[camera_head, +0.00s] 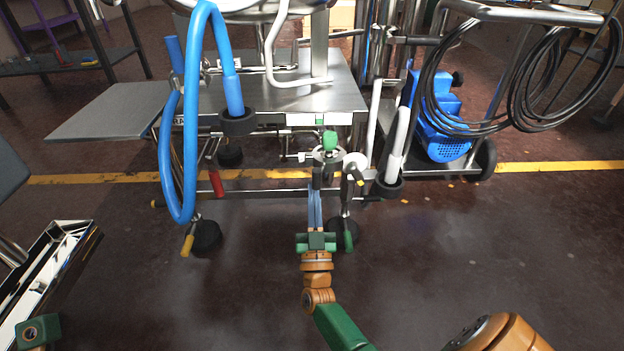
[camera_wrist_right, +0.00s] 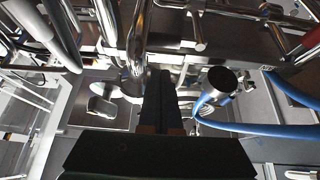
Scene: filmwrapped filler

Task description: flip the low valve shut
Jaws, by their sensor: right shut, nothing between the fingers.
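Several coloured valve handles hang low on the steel filling machine in the head view: a yellow one (camera_head: 188,245) at left, a red one (camera_head: 216,183), and a green one (camera_head: 348,240) at right. I cannot tell for sure which is the low valve. My right gripper (camera_head: 315,193) reaches forward, under the machine's front edge, just left of the pipe above the green handle. Its fingers are together and empty. In the right wrist view the dark closed fingers (camera_wrist_right: 160,78) point in among metal pipes; contact cannot be told.
The steel machine table (camera_head: 290,100) stands above the valves, with a thick blue hose (camera_head: 170,150) looping down at left. A cart with a blue pump (camera_head: 440,120) and coiled black cable (camera_head: 520,85) stands at right. The floor in front is mostly free.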

